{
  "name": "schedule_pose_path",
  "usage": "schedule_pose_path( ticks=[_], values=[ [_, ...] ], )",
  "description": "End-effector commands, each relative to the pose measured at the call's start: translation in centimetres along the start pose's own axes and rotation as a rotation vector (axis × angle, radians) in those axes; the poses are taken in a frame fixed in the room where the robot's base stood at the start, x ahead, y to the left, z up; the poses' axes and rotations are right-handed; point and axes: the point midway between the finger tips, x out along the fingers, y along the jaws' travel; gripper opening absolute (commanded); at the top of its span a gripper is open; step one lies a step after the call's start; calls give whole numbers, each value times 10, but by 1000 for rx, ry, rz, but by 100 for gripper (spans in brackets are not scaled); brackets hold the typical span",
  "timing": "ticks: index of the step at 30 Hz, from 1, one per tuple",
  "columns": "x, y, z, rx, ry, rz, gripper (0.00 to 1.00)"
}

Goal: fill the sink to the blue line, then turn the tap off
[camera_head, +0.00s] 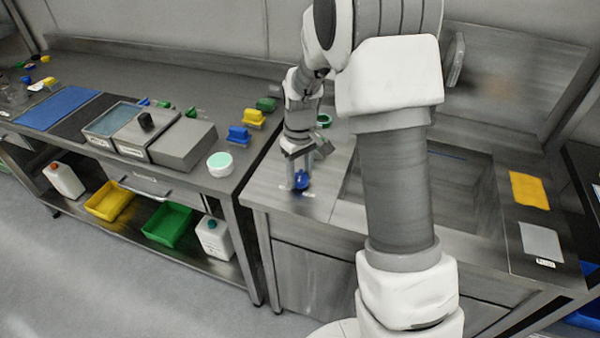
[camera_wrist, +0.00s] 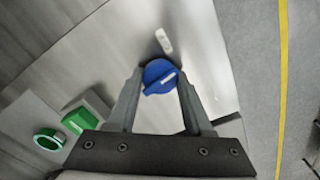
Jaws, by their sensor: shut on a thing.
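A round blue tap knob (camera_wrist: 159,77) with a pale mark shows between my fingertips in the wrist view. In the head view the blue knob (camera_head: 302,181) sits on the steel counter left of the sink. My gripper (camera_head: 298,180) reaches down from above and is shut on the blue knob; its fingers also show in the wrist view (camera_wrist: 158,90). The sink basin (camera_head: 462,185) lies to the right, partly hidden behind my arm. A short blue line (camera_head: 446,155) shows on its back wall. I cannot tell the water level, and no running water is visible.
Green fittings (camera_wrist: 80,122) stand on the counter close to my gripper. A yellow cloth (camera_head: 529,190) and a grey cloth (camera_head: 541,242) lie right of the sink. A bench with blocks, trays and a round tub (camera_head: 220,164) stands to the left.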

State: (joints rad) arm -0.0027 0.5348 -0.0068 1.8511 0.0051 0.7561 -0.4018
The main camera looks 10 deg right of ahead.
Motion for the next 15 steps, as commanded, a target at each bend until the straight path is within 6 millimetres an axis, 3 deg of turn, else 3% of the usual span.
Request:
schedule_pose_path(
  ticks=[15],
  values=[
    [-2, 0, 0, 490, 1, 1, 0]
  ],
)
